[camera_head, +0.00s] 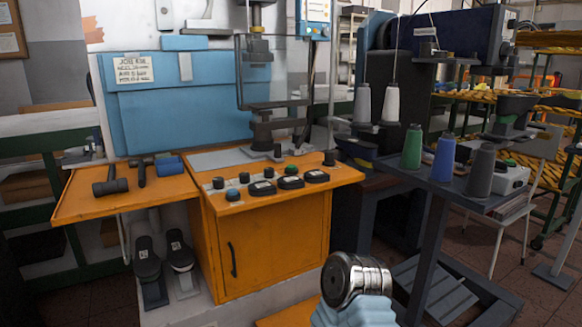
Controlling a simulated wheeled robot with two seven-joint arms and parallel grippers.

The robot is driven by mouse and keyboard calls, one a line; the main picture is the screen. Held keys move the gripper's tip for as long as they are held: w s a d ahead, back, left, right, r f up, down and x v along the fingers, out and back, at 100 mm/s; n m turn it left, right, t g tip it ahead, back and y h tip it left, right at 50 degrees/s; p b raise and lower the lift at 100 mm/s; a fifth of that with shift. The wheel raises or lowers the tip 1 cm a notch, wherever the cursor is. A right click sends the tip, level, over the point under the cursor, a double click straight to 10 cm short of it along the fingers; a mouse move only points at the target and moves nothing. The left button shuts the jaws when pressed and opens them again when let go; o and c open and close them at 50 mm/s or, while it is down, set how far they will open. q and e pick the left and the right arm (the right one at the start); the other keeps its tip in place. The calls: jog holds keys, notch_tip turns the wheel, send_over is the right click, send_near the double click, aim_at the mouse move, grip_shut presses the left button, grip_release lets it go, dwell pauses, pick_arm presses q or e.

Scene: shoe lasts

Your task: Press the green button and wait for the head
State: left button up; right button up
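A small green button (292,169) sits at the back of the orange control top, among several dark knobs and buttons. The machine head (257,45) is a vertical press part above the work area, behind a clear guard. Below it a dark post (264,130) stands on a grey base plate, with a gap between them. A metal and pale blue part of my own arm rises at the bottom centre, in front of the orange cabinet and apart from the buttons. No fingers show on it, and neither gripper is in view.
At right a dark table (440,185) holds thread cones. The space above the control top is clear.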

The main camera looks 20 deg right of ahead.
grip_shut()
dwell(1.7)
